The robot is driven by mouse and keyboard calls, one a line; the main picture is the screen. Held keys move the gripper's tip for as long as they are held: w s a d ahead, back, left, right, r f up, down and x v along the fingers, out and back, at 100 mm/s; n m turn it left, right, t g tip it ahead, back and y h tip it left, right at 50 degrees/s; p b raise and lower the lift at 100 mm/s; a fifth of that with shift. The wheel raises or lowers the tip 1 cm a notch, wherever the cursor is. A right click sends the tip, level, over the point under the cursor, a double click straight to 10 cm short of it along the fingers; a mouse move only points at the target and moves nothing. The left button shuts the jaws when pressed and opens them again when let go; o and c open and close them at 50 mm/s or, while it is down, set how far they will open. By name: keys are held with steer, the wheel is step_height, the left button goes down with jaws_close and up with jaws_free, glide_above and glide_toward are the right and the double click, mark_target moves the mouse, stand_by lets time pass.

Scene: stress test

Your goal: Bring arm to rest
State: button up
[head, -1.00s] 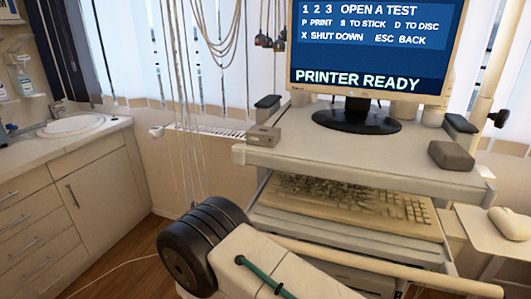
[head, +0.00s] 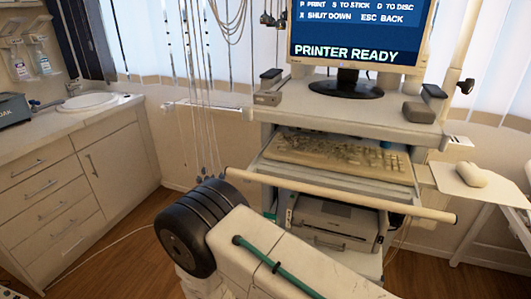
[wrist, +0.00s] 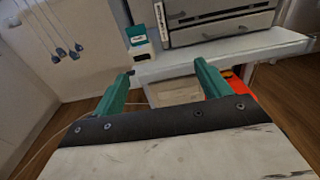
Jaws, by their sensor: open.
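My gripper (wrist: 165,90) shows in the wrist view with two green fingers spread apart and nothing between them. It is open and empty. Beyond the fingers are a white cart shelf (wrist: 225,52) and a grey drawer-like unit above it. In the head view my arm shows at the bottom middle, with a black ribbed joint and a white link with a green cable. The gripper itself is not visible in the head view.
A cart (head: 330,108) carries a monitor (head: 360,35) reading PRINTER READY, a keyboard (head: 340,160) and a printer (head: 335,222). A pale bar (head: 340,195) crosses its front. Cables (head: 200,90) hang left of it. A sink counter (head: 60,130) stands left. Wooden floor shows between.

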steer(key=s+d+r+m+g+h, duration=0.4)
steer(key=d+r+m+g, duration=0.4)
steer(key=d+r, duration=0.15)
steer(key=s+d+r+m+g+h, duration=0.35)
steer(key=d+r+m+g, duration=0.4)
steer(key=r, duration=0.25)
steer(key=s+d+r+m+y, duration=0.3)
steer(key=s+r+m+y, duration=0.1)
steer(key=r, duration=0.4)
steer(key=s+d+r+m+y, duration=0.4)
steer(key=s+r+m+y, duration=0.1)
steer(key=s+r+m, duration=0.1)
steer(key=s+d+r+m+y, duration=0.4)
steer(key=s+r+m+y, duration=0.1)
steer(key=r, duration=0.5)
steer(key=shift+s+d+m, duration=0.25)
steer(key=shift+s+m, duration=0.3)
steer(key=shift+s, duration=0.35)
steer(key=shift+t, duration=0.25)
